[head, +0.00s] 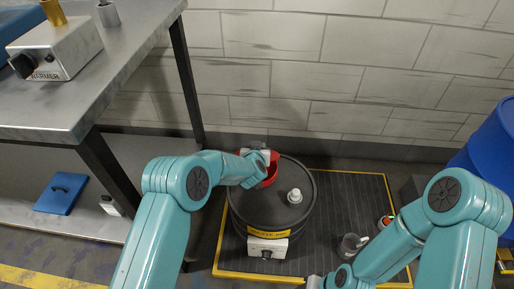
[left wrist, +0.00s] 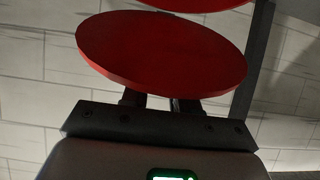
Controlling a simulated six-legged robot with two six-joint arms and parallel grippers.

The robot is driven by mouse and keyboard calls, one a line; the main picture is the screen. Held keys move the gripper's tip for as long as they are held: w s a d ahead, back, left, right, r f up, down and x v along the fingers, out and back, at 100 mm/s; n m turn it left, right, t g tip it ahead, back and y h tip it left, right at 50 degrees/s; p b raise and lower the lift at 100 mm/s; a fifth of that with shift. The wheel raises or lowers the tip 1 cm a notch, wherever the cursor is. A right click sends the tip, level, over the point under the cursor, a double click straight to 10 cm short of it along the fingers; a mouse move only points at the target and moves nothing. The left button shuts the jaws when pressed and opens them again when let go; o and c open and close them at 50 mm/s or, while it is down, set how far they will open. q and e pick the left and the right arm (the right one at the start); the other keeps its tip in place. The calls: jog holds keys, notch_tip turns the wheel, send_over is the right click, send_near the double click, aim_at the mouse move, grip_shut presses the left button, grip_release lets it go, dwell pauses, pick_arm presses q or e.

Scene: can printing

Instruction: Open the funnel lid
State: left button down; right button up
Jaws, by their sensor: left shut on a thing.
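A red funnel (head: 271,170) sits on top of the black drum (head: 298,215), at its left back edge. My left gripper (head: 264,158) is at the funnel and covers part of it. In the left wrist view a red round disc, the lid (left wrist: 165,52), stands right in front of the gripper, with more red (left wrist: 195,3) at the top edge. My left gripper is shut on the lid; the fingertips are mostly hidden behind the disc. My right gripper (head: 315,282) is low at the bottom edge of the head view, partly cut off, and its jaws cannot be made out.
The drum also carries a white cap (head: 295,196) and stands on a dark yellow-edged mat (head: 345,190). A metal cup (head: 352,245) is on the mat. A metal table (head: 120,75) with a warmer (head: 60,50) is at left. A blue barrel (head: 490,150) is at right.

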pick_arm(q)
jog(key=shift+w+r, duration=0.25)
jog(key=shift+r, duration=0.05)
jog(key=c, duration=1)
grip_release()
jog(key=shift+f, duration=0.1)
jog(key=p+v, duration=0.4)
jog(key=v, duration=1.2)
jog(key=shift+s, duration=0.25)
